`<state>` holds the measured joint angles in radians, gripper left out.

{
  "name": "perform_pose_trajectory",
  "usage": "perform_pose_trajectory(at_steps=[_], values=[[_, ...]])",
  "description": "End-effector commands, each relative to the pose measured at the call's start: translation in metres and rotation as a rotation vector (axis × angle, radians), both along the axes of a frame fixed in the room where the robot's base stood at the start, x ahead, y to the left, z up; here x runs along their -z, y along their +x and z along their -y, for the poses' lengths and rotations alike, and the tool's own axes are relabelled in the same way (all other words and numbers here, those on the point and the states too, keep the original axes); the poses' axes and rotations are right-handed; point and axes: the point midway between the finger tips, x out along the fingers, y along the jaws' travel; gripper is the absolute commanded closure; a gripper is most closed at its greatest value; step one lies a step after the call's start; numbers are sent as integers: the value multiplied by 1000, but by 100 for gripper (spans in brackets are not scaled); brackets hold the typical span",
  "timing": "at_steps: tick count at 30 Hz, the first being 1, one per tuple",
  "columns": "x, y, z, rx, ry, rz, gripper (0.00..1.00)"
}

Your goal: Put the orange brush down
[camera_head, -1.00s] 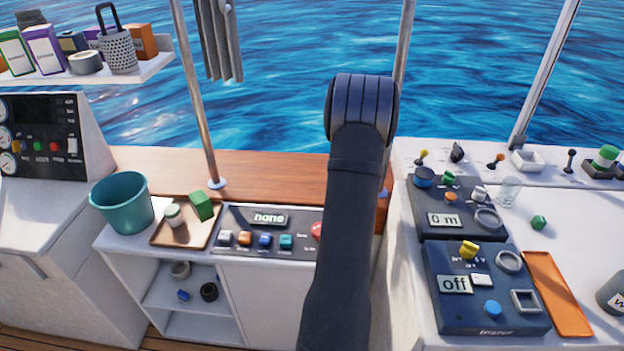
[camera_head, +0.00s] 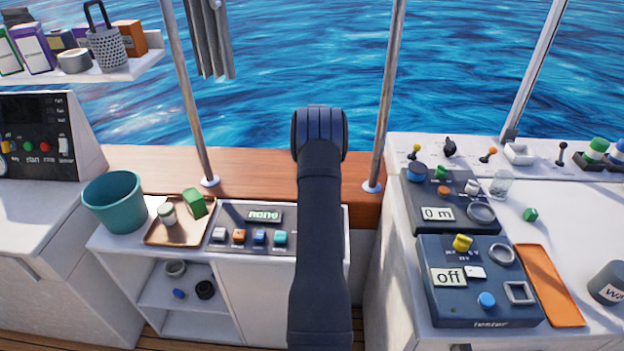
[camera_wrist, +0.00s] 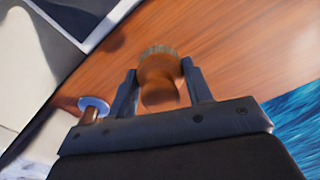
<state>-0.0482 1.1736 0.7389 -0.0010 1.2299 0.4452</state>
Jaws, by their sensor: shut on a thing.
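In the wrist view my gripper (camera_wrist: 160,92) is shut on the orange brush (camera_wrist: 158,78), with a finger on each side of its rounded orange-brown body. The brush's grey-green bristle end points away from the gripper, towards the brown wooden ledge (camera_wrist: 225,45). I cannot tell whether the bristles touch the wood or hang above it. In the head view my dark arm stands in the middle and hides the gripper and the brush.
The wooden ledge (camera_head: 260,170) runs along the water side, with metal posts (camera_head: 385,110) rising from it. A teal bucket (camera_head: 115,203) and a brown tray (camera_head: 180,232) with a green block (camera_head: 192,203) stand left. A panel with an "off" display (camera_head: 478,280) is right.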

Motion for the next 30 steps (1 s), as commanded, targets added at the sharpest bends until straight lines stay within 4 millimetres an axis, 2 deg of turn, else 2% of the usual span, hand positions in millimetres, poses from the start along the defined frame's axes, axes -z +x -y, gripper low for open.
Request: perform_pose_trajectory(at_steps=[3, 8, 16, 27, 28, 30], values=[[8, 6, -11, -1, 0, 0, 78], [14, 8, -15, 0, 0, 0, 78], [49, 8, -15, 0, 0, 0, 78], [53, 8, -15, 0, 0, 1, 78], [53, 8, -15, 0, 1, 1, 48], [53, 8, -15, 0, 1, 1, 35]])
